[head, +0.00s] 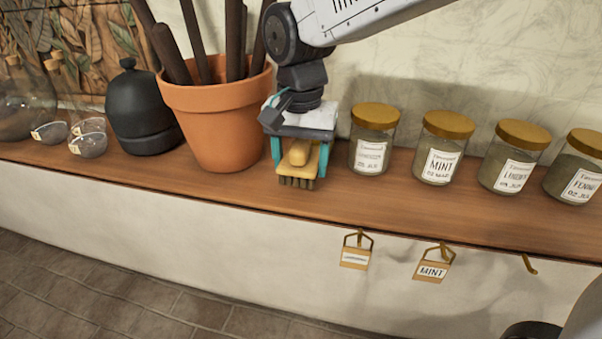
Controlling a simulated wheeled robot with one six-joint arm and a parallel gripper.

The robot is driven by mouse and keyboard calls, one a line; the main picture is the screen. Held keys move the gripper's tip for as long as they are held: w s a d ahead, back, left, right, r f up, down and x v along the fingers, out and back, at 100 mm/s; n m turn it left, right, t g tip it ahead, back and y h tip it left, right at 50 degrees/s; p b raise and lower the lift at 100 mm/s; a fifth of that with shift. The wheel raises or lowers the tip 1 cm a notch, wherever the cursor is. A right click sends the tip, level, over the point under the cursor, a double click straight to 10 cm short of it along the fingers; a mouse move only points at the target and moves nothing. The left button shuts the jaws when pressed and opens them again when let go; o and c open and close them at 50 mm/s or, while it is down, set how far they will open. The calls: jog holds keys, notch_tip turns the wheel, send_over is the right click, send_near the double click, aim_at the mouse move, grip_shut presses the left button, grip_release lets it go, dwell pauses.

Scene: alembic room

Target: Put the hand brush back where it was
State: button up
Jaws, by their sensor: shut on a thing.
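The hand brush (298,167) has a yellow wooden body and dark bristles that point down. My gripper (298,158) is shut on it, with one teal finger on each side of the brush. The brush is upright at the wooden shelf (330,205), between the terracotta pot and the first jar. I cannot tell whether the bristles touch the shelf top. The back of the brush is partly hidden by my gripper.
A terracotta pot (222,125) with dark sticks stands close left of my gripper. Several gold-lidded jars, the nearest a jar (373,140), stand to the right. A black vessel (142,110) and glassware (88,142) are farther left. Tags (356,258) hang below the shelf's front edge.

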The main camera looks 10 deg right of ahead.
aim_at(300, 142)
jog(key=shift+f, duration=1.75)
jog(key=shift+f, duration=0.1)
jog(key=o, duration=0.9)
jog(key=shift+o, duration=0.2)
notch_tip(300, 142, up, 12)
jog(key=shift+r, duration=0.15)
jog(key=s+d+f+n, duration=0.2)
jog(key=s+d+f, duration=0.2)
jog(key=s+d, duration=0.5)
jog(key=s+d+f+n+t, duration=0.1)
jog(key=s+d+f, duration=0.3)
jog(key=s+d, duration=0.6)
jog(key=shift+d+n, duration=0.5)
jog(key=shift+d, duration=0.65)
